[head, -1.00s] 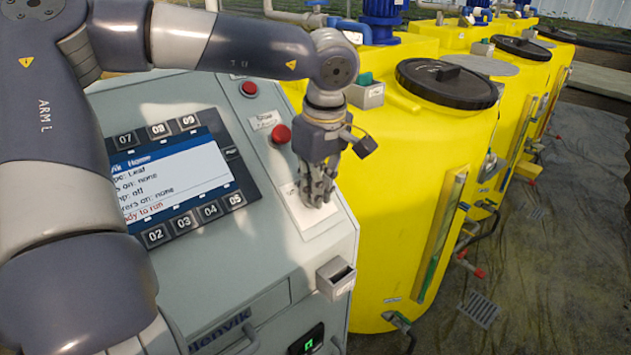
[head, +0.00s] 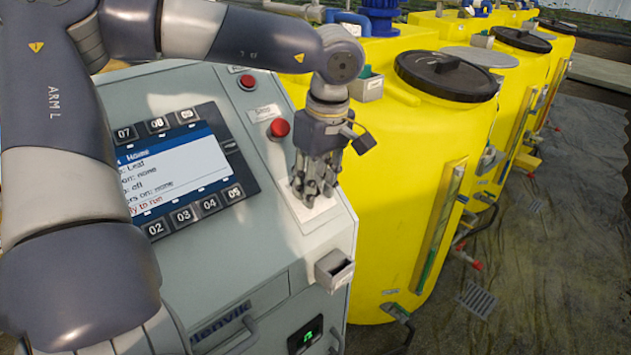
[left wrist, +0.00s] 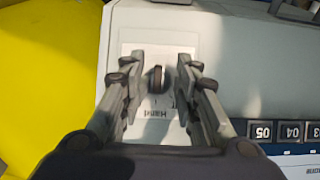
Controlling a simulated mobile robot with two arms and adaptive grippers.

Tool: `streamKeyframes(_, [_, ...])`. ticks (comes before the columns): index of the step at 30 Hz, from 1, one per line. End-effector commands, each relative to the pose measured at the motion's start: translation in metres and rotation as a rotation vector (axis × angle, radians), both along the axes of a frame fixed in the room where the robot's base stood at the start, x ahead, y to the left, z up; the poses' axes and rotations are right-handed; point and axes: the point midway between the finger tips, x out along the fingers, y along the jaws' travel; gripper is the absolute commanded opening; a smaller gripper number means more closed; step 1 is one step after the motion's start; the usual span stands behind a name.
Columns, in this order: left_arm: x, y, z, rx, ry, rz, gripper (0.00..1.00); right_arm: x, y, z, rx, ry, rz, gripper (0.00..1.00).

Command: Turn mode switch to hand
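The mode switch is a dark knob (left wrist: 157,80) on a white label plate (left wrist: 150,50) of the grey cabinet. The word "Hand" shows upside down on the plate (left wrist: 158,113), just below the knob in the left wrist view. My left gripper (left wrist: 158,72) is open, with one finger on each side of the knob and a visible gap to both. In the head view the left gripper (head: 314,192) points down at the plate and hides the knob. My right gripper is in neither view.
The cabinet has a screen (head: 175,170) with numbered keys, a red mushroom button (head: 278,128) and a smaller red button (head: 247,82). A small grey box (head: 335,270) sticks out from its edge. A yellow tank (head: 420,150) stands close on the right.

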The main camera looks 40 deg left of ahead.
Motion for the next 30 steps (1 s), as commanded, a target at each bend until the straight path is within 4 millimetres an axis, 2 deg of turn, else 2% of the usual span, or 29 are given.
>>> streamKeyframes(8, [0.001, -0.001, 0.007, 0.002, -0.004, 0.000, 0.28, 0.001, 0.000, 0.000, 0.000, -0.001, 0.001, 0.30])
streamKeyframes(11, [0.002, -0.003, 0.022, 0.004, -0.007, 0.000, 0.28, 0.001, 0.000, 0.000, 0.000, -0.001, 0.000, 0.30])
streamKeyframes(21, [0.001, -0.015, 0.091, 0.002, -0.005, -0.001, 0.28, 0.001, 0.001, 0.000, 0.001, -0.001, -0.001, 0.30])
streamKeyframes(25, [0.000, -0.018, 0.108, 0.001, -0.001, 0.001, 0.28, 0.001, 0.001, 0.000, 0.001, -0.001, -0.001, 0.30])
streamKeyframes(30, [0.000, -0.021, 0.118, -0.001, 0.000, -0.001, 0.28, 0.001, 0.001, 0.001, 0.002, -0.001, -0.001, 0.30])
